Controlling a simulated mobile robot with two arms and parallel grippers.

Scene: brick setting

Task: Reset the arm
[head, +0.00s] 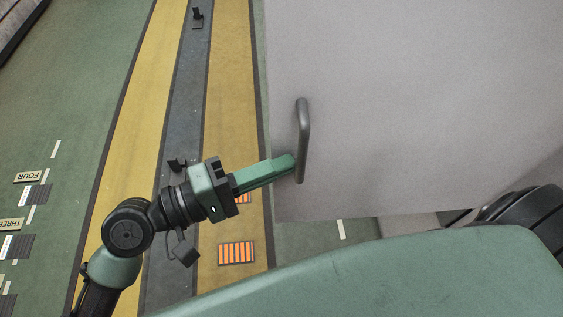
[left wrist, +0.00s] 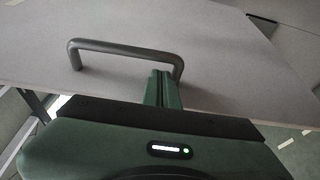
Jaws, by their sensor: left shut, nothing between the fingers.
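My left gripper (head: 291,162) reaches in from the left in the head view, its green fingers closed together. The fingertips are right beside the lower part of a dark grey bar handle (head: 303,130) on a pale grey panel (head: 420,90). In the left wrist view the shut fingers (left wrist: 164,80) point at the panel (left wrist: 215,35), near the right end of the handle (left wrist: 120,46). Nothing shows between the fingers. I cannot tell if they touch the handle. My right gripper is not in view.
The green floor has yellow and grey lanes (head: 230,90), with an orange striped patch (head: 236,253) below the gripper. Floor left of the panel is mostly clear.

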